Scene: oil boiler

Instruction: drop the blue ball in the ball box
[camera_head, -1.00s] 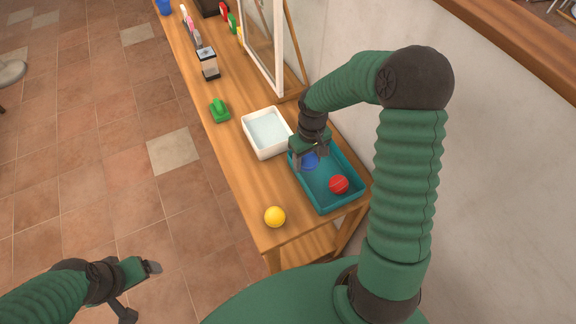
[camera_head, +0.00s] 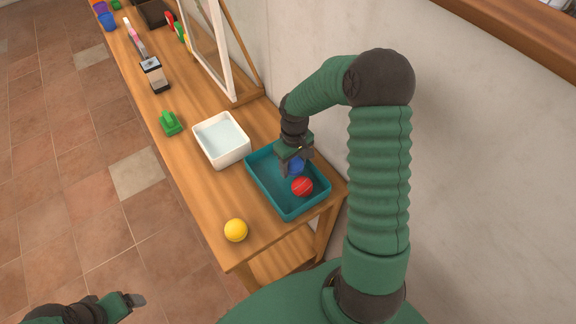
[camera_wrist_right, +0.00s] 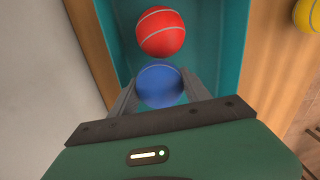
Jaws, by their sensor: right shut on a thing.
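The blue ball (camera_head: 296,167) is between the fingers of my right gripper (camera_head: 294,170), over the teal box. In the right wrist view the blue ball (camera_wrist_right: 160,84) is held between the two fingertips of my right gripper (camera_wrist_right: 158,92). The teal ball box (camera_head: 262,182) stands at the near end of the wooden table, and its inside shows in the wrist view (camera_wrist_right: 228,50). A red ball (camera_head: 302,187) lies in the box, just beyond the blue ball in the wrist view (camera_wrist_right: 160,32). My left gripper (camera_head: 136,300) is at the lower left, away from the table; its jaw opening is unclear.
A yellow ball (camera_head: 235,230) lies on the table (camera_head: 205,190) near its front corner. A white tub (camera_head: 221,140) stands beside the teal box. A green object (camera_head: 170,123) and a framed pane (camera_head: 215,45) are further back. The wall is close on the right.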

